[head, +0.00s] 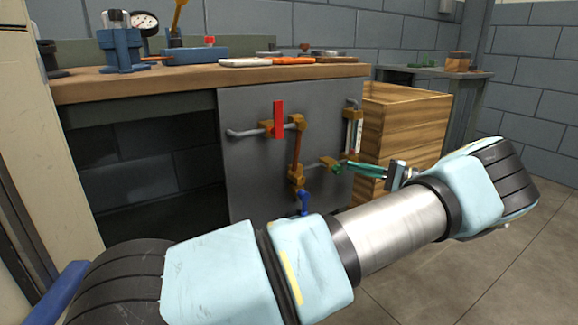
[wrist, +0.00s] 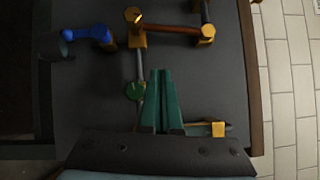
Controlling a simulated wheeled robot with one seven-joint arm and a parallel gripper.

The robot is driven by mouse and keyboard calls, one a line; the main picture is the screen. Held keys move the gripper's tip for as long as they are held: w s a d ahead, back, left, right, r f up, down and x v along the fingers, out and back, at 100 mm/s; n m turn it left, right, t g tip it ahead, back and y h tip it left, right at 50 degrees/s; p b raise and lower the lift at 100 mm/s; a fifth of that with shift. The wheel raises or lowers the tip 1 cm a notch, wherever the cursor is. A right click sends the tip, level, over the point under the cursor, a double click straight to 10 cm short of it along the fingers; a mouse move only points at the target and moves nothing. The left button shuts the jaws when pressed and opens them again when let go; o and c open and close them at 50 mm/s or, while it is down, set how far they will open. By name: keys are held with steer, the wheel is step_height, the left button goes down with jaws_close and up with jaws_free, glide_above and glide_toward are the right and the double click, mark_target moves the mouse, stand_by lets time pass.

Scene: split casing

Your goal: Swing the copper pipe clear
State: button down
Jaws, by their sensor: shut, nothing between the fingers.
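The copper pipe (head: 297,150) runs roughly upright on the grey panel, between an upper brass fitting (head: 297,122) and a lower brass fitting (head: 296,177). In the wrist view the copper pipe (wrist: 172,27) lies across the top, beyond my fingertips. My gripper (head: 338,167) has green fingers that are shut and empty. It is right of the pipe's lower end and apart from it. In the wrist view my gripper (wrist: 161,72) points towards the pipe. A green round knob (wrist: 135,91) on a grey pipe sits beside the fingers.
A red lever (head: 278,118) stands left of the upper fitting. A blue elbow (head: 304,199) is below the lower fitting. A gauge with a white tube (head: 354,132) is on the panel's right side. A wooden crate (head: 410,125) stands to the right. The workbench (head: 200,76) is above.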

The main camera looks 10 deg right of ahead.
steer(key=b, duration=0.3)
glide_toward(297, 151)
steer(key=shift+w+a+f, duration=0.95)
steer(key=shift+w+a, duration=1.4)
steer(key=shift+w, duration=0.1)
steer(key=shift+s+a+p, duration=0.1)
steer(key=shift+p, duration=0.35)
